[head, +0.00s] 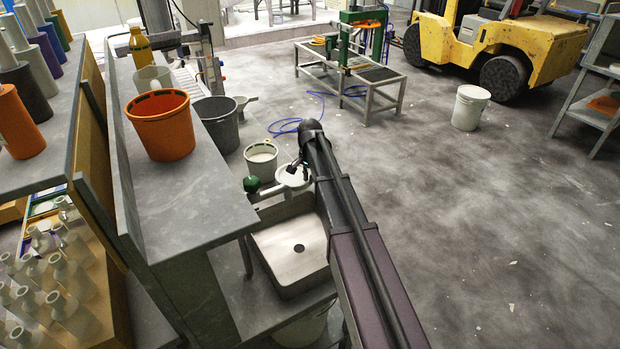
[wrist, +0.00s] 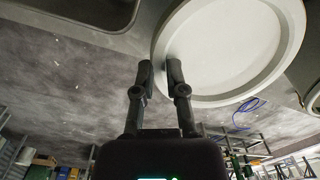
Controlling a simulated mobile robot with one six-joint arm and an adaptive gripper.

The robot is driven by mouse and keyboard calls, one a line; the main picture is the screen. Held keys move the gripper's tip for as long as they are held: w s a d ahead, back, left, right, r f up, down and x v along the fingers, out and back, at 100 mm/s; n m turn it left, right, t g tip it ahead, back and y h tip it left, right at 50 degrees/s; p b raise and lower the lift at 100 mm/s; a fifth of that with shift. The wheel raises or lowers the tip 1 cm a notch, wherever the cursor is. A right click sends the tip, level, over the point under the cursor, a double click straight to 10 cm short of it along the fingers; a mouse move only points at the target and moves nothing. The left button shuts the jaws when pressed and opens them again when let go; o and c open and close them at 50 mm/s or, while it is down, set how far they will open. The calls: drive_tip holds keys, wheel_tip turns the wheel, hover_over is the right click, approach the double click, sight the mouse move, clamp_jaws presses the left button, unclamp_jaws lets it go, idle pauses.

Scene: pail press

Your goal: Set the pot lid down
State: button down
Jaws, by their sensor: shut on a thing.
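The pot lid, a pale round disc with a raised rim, shows in the head view (head: 293,177) at the end of my arm, and it fills the upper right of the wrist view (wrist: 235,45). My gripper (head: 302,165) is shut on the lid's edge and holds it near the sink's back edge. In the wrist view the two fingers (wrist: 160,72) are close together at the lid's rim, and part of the grip is hidden. I cannot tell whether the lid touches anything below.
A steel sink (head: 290,250) lies in front of the lid. A small pail with white contents (head: 261,155), a green ball knob (head: 252,184) and a grey bucket (head: 218,122) are close by. An orange bucket (head: 163,125) stands on the counter. Open floor lies to the right.

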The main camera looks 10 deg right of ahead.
drive_tip(key=shift+w+a+f+b, duration=0.1)
drive_tip(key=shift+w+f+b, duration=0.05)
drive_tip(key=shift+f+b, duration=1.75)
drive_tip(key=shift+f+p, duration=0.25)
drive_tip(key=shift+p, duration=0.05)
drive_tip(key=shift+f+b, duration=1.65)
drive_tip(key=c, duration=0.6)
unclamp_jaws()
drive_tip(key=o, duration=0.3)
drive_tip(key=shift+r, duration=0.15)
